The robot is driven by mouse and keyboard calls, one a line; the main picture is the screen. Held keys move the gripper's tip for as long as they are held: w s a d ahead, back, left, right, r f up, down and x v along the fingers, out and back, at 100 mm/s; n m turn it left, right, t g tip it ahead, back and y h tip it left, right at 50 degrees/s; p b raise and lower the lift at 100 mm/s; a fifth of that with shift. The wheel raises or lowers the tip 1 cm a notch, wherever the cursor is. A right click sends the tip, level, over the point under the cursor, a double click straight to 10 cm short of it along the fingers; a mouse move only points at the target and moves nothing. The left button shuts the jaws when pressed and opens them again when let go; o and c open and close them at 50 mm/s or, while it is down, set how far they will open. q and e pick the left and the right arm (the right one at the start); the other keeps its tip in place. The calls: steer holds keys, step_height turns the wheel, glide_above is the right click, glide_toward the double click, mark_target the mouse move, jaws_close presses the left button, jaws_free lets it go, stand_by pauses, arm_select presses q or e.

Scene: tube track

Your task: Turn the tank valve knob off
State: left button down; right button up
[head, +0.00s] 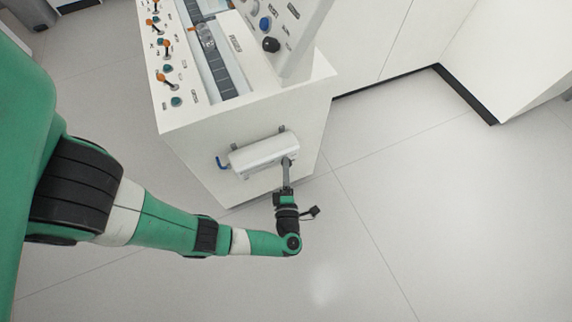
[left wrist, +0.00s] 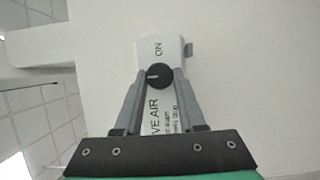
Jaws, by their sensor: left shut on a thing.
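The white tank (head: 262,151) is mounted on the side of the white machine cabinet. In the left wrist view the tank valve knob (left wrist: 159,76) is round and black, with a light pointer mark toward the left. It sits on the white panel (left wrist: 160,47) that reads "ON" above it and "VE AIR" below. My left gripper (head: 287,162) reaches the right end of the tank. In the left wrist view its two fingers (left wrist: 160,78) are shut on the knob, one on each side. In the head view the knob is hidden by the gripper. My right gripper is not in view.
The white cabinet (head: 235,125) carries several orange-tipped levers (head: 164,78) and a black knob (head: 271,44) on top. A blue fitting (head: 222,163) sticks out at the tank's left end. The floor to the right and in front is clear.

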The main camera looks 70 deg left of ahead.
arm_select(q)
steer(key=c, duration=0.5)
jaws_free()
steer(key=v, duration=1.1)
steer(key=shift+d, duration=0.3)
steer(key=shift+f, duration=0.1)
